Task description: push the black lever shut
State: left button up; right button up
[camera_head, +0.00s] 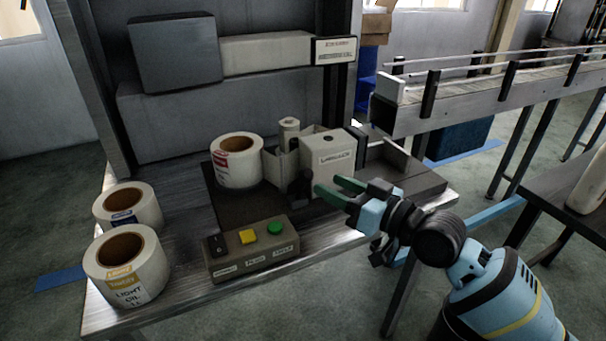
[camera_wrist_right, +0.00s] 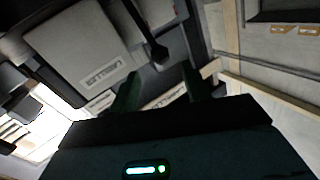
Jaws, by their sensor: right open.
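The black lever (camera_head: 303,184) stands at the front of the white labeler (camera_head: 333,170), beside the label roll. In the right wrist view the lever (camera_wrist_right: 150,40) is a dark bar with a rounded knob, ahead of and between my fingers. My right gripper (camera_head: 333,189) comes in from the right with its green fingers spread. It is empty, and its tips are close to the lever and the labeler's front face. I cannot tell whether a finger touches either. The right wrist view shows both dark fingers (camera_wrist_right: 161,91) apart. My left gripper is not in view.
A mounted label roll (camera_head: 236,163) sits left of the lever. A button box (camera_head: 250,250) with black, yellow and green controls stands in front. Two loose rolls (camera_head: 125,268) are on the metal table's left end. A conveyor (camera_head: 480,95) runs at the back right.

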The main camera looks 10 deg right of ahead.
aim_at(307, 172)
jog(key=x, duration=0.7)
jog(key=shift+w+a, duration=0.1)
jog(key=shift+a, duration=0.1)
jog(key=shift+c, duration=0.2)
grip_shut()
